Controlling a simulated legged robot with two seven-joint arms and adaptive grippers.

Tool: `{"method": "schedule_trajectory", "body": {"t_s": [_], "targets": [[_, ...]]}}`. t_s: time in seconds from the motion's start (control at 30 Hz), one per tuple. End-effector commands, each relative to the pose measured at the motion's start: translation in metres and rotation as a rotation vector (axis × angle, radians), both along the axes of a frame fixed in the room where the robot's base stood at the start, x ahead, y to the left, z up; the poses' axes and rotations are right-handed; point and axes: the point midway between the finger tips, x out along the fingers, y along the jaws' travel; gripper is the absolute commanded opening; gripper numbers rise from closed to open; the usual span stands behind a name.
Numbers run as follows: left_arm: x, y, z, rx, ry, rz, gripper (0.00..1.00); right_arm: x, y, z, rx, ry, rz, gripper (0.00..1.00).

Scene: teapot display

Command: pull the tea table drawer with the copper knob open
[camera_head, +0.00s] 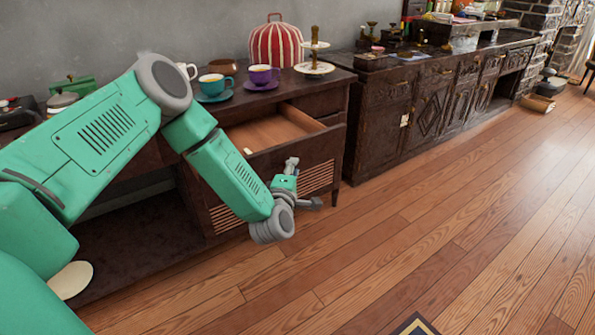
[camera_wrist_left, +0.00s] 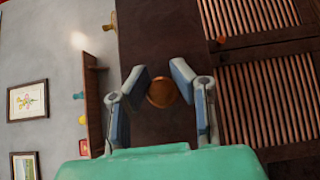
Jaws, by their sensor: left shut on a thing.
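The dark wooden tea table (camera_head: 331,103) stands against the wall in the head view. My left gripper (camera_head: 291,163) is at the front of this drawer. In the left wrist view, the round copper knob (camera_wrist_left: 161,92) sits on the dark drawer front (camera_wrist_left: 150,40), between the fingertips of my left gripper (camera_wrist_left: 160,85), which is shut on it. The knob is hidden in the head view. My right gripper is in neither view.
A purple cup (camera_head: 262,75), a teal cup (camera_head: 212,85), a red striped tea cosy (camera_head: 275,43) and a tiered stand (camera_head: 314,66) are on the tabletop. Slatted panels (camera_head: 317,178) lie below the drawer. A carved cabinet (camera_head: 430,100) stands to the right.

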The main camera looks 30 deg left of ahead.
Motion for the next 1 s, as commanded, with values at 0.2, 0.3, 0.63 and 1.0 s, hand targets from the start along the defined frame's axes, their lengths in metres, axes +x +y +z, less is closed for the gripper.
{"method": "schedule_trajectory", "body": {"t_s": [0.2, 0.3, 0.63, 1.0], "targets": [[-0.01, 0.006, -0.008, 0.012, 0.026, 0.026, 0.41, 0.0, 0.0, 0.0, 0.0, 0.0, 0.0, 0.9], [-0.008, 0.004, -0.007, 0.012, 0.023, 0.023, 0.45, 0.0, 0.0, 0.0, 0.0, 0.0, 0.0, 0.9], [-0.012, -0.002, -0.005, 0.01, 0.019, 0.017, 0.45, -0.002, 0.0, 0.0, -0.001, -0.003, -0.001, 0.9], [-0.08, -0.03, -0.007, 0.01, 0.025, 0.018, 0.45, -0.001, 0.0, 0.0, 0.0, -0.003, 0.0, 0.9]]}}
